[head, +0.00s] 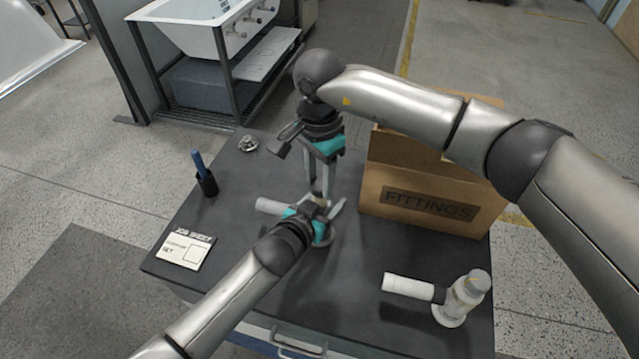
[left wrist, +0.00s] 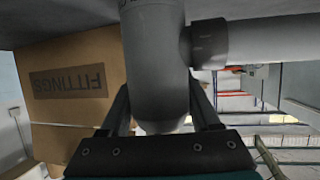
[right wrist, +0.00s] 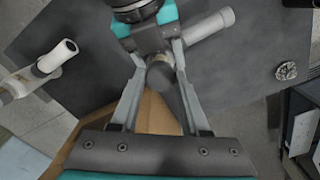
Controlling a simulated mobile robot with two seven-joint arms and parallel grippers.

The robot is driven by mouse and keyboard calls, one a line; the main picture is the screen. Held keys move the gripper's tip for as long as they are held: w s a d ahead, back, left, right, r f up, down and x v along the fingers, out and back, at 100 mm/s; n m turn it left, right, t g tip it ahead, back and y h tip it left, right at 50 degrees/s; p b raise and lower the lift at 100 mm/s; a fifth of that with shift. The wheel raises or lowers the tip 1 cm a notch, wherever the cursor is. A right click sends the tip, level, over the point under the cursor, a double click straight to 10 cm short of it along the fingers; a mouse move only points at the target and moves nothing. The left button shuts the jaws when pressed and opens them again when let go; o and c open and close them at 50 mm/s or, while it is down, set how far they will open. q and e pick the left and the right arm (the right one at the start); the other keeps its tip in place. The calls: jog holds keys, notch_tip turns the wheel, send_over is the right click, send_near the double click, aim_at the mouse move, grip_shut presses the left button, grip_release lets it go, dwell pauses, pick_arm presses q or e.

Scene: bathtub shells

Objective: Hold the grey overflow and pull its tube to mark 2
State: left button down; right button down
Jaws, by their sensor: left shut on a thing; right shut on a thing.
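The grey overflow (head: 322,234) stands near the middle of the dark table top. Its side tube (head: 269,206) points left. In the left wrist view the grey body (left wrist: 157,70) sits between the fingers, with a dark collar (left wrist: 208,43) and the tube (left wrist: 270,40) to its right. My left gripper (head: 320,218) is shut on the body. My right gripper (head: 318,192) reaches down from above and is shut on the upper part of the overflow, which my grippers partly hide. The tube also shows in the right wrist view (right wrist: 209,27). I cannot make out any marks on it.
A second, paler overflow (head: 460,300) stands at the table's front right. A cardboard FITTINGS box (head: 425,205) is close behind on the right. A job sheet (head: 186,251), a cup with a blue pen (head: 206,182) and a small metal part (head: 248,144) lie toward the left.

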notch_tip(320, 180, up, 2)
jog(key=shift+r, duration=0.1)
jog(key=shift+c, duration=1.9)
grip_release()
notch_tip(320, 180, up, 12)
pick_arm(q)
jog(key=shift+c, duration=0.2)
grip_release()
jog(key=shift+s+a, duration=0.1)
